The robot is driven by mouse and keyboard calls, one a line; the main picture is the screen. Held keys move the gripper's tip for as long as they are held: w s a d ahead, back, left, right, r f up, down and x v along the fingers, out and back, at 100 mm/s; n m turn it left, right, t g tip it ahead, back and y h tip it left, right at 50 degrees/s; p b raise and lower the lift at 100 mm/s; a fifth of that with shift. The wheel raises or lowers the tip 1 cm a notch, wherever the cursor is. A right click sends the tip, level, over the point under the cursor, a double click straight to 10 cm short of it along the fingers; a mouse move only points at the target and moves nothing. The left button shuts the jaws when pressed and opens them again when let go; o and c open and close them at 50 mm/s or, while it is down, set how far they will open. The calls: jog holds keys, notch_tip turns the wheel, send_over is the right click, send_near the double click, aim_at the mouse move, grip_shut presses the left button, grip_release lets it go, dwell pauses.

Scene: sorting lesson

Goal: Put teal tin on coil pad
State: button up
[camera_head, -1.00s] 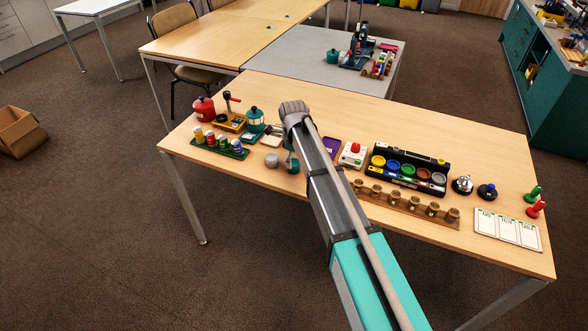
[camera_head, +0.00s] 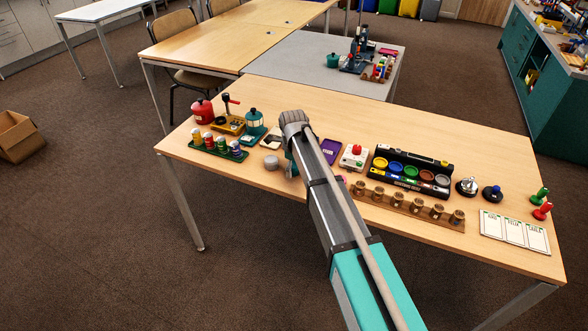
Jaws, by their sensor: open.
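My gripper (camera_head: 289,168) is at the end of my arm, low over the near-left part of the wooden table. It is open, and my arm link hides most of it. A sliver of teal (camera_head: 288,155) beside it may be the teal tin; the rest is hidden. A grey round piece (camera_head: 271,162) lies just left of my gripper. I cannot tell a coil pad for certain; a small pale flat piece with a dark part (camera_head: 271,139) lies behind my gripper, partly covered by the arm.
Right of the arm are a purple pad (camera_head: 329,150), a red-button box (camera_head: 354,156), a black paint tray (camera_head: 447,163) and a wooden peg rack (camera_head: 396,203).

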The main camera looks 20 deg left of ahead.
jog(key=c, duration=1.3)
jog(key=shift+r, duration=0.2)
notch_tip(320, 180, up, 2)
jog(key=shift+p, duration=1.15)
jog(key=s+d+r+p, duration=0.2)
jog(key=s+r+p, duration=0.1)
jog(key=s, duration=0.1)
jog(key=s+d+r+p, duration=0.3)
jog(key=s+r+p, duration=0.1)
jog(key=s+d+r+p, duration=0.2)
jog(key=s+r+p, duration=0.1)
jog(key=s, duration=0.1)
jog(key=shift+d+r+p, duration=0.15)
jog(key=shift+r+p, duration=0.2)
